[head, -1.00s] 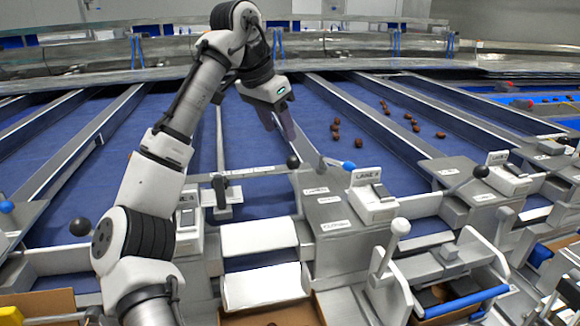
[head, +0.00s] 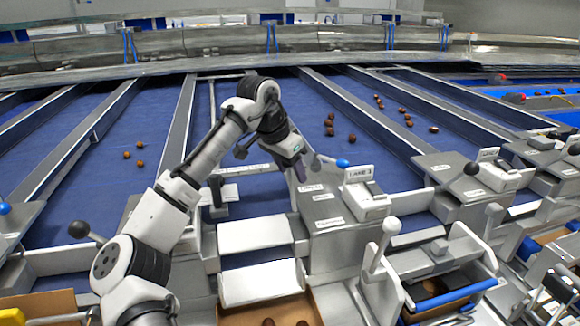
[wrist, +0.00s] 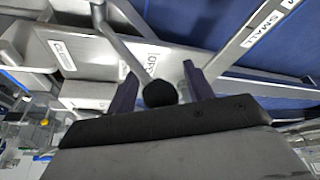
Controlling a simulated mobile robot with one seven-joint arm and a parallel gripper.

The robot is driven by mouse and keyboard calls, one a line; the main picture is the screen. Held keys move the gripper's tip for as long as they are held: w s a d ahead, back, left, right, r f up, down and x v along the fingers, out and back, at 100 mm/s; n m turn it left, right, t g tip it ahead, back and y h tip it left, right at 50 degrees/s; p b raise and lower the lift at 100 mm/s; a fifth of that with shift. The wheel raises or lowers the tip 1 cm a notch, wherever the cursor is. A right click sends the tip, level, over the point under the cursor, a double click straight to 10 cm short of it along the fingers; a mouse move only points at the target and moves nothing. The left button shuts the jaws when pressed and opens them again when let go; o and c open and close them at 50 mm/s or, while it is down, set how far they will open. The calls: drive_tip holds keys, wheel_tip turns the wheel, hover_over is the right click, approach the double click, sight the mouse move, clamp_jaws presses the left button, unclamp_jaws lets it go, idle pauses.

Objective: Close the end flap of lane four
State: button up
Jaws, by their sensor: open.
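My gripper (head: 300,174) is open and low beside a grey lane-end housing (head: 330,213). In the wrist view its two dark fingers (wrist: 159,80) stand either side of a black ball knob (wrist: 160,93) on a bent metal lever rod (wrist: 122,42). Whether the fingers touch the knob I cannot tell. In the head view my gripper hides this knob. Two pale flap plates, an upper one (head: 255,233) and a lower one (head: 261,283), sit left of the housing. The lane number on the label block (head: 362,177) is too small to read surely.
A cardboard box (head: 309,311) with dates stands below the plates. A blue-knobbed lever (head: 343,163) and a white-handled lever (head: 390,228) stand close on the right. Other black knobs show at left (head: 79,229) and right (head: 472,168). Dates (head: 329,124) lie on the blue belts.

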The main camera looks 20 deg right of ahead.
clamp_jaws()
